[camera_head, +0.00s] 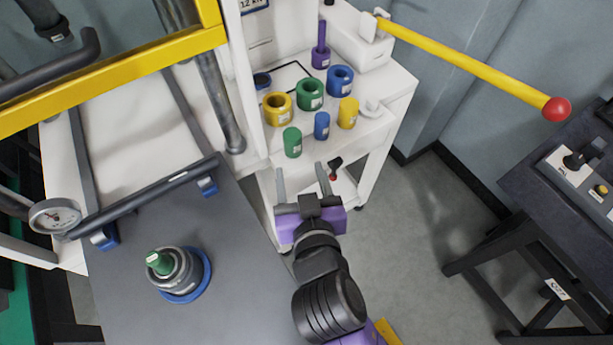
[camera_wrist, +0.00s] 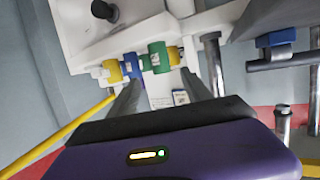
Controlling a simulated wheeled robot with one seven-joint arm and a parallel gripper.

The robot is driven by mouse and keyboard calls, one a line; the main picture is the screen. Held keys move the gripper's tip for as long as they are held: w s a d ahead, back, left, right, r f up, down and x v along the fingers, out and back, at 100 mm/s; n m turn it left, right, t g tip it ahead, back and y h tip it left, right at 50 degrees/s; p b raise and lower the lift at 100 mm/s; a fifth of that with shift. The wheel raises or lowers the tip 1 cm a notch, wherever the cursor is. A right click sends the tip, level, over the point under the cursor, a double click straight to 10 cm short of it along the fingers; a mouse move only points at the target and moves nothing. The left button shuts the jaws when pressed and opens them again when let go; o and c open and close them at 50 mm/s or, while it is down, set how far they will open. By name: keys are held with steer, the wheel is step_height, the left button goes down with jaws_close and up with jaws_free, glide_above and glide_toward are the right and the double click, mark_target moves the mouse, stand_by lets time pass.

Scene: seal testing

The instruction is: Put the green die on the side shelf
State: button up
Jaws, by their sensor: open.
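Two green pieces stand on the white side shelf (camera_head: 376,128): a wide green ring with a hole (camera_head: 310,94) and a slimmer green cylinder (camera_head: 292,142) near its front edge. A third green piece (camera_head: 158,263) sits in the top of a grey metal cylinder (camera_head: 181,272) on a blue ring on the dark bench. I cannot tell for sure which is the die. My gripper (camera_head: 300,168) is open and empty, just in front of the shelf edge and below the slim green cylinder. In the wrist view, a green piece (camera_wrist: 158,57) shows beyond the spread fingers.
Yellow (camera_head: 278,108) and blue (camera_head: 340,80) rings and smaller blue (camera_head: 321,125) and yellow (camera_head: 347,112) cylinders crowd the shelf. A yellow lever (camera_head: 470,66) with a red knob reaches out to the right. A black bar (camera_head: 140,198) crosses the bench.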

steer(key=shift+s+r, duration=0.1)
steer(key=shift+s, duration=0.1)
steer(key=s+d+f, duration=0.3)
steer(key=s+d, duration=0.3)
steer(key=s, duration=0.1)
steer(key=s+d+f, duration=0.3)
steer(key=s+d, duration=0.4)
steer(key=s+d+r+m+h, duration=0.1)
steer(key=s+d+r, duration=0.2)
steer(key=s, duration=0.4)
steer(key=s+d+r+m+h, duration=0.1)
steer(key=s+d+r+h, duration=0.1)
steer(key=s+d+r, duration=0.2)
steer(key=s+d, duration=0.2)
steer(key=shift+s+t, duration=0.3)
steer(key=shift+s, duration=0.1)
